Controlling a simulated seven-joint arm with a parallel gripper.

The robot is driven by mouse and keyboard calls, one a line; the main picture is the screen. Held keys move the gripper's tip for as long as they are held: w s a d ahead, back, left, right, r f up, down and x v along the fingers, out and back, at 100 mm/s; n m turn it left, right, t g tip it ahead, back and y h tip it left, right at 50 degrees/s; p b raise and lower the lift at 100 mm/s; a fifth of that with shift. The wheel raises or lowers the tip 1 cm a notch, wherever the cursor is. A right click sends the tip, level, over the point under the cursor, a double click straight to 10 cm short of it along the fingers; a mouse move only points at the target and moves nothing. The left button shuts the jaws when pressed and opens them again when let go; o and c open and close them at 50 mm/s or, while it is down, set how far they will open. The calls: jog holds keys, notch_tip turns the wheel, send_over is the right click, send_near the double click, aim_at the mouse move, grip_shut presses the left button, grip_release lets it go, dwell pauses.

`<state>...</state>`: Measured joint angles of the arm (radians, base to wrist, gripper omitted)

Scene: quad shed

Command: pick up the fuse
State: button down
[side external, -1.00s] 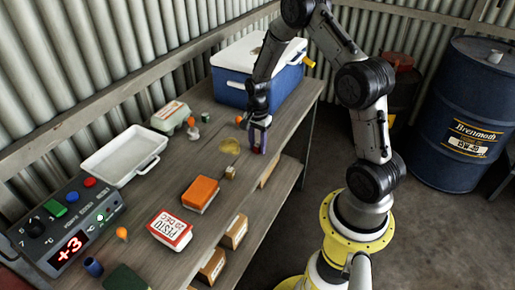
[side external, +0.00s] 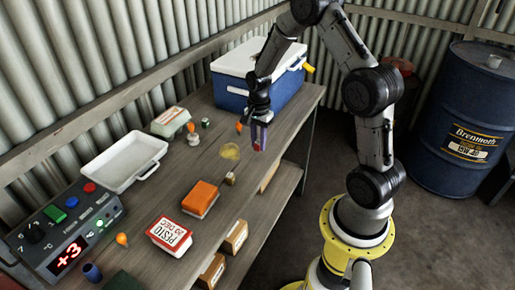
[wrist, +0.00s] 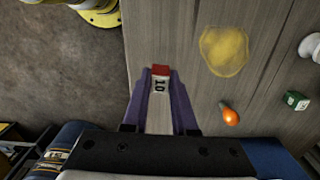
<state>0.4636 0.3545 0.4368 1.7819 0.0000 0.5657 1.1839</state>
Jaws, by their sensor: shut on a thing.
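The fuse (wrist: 161,84) is a small white piece with a red end and a "10" marking, held between the tips of my gripper's purple fingers in the wrist view. My gripper (side external: 260,146) is shut on it, pointing down at the right edge of the wooden bench in the side view. In that view the fuse is too small and covered by the fingers to make out clearly. In the wrist view my gripper (wrist: 160,76) lies over the bench edge, with floor to the left.
A blue cooler (side external: 235,92) with a white lid stands just behind my gripper. A yellow stain (side external: 230,151) marks the bench beside it. An orange bulb (wrist: 230,116) lies nearby.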

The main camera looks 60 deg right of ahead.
jog(key=s+a+r, duration=0.6)
jog(key=s+r, duration=0.3)
jog(key=s, duration=0.3)
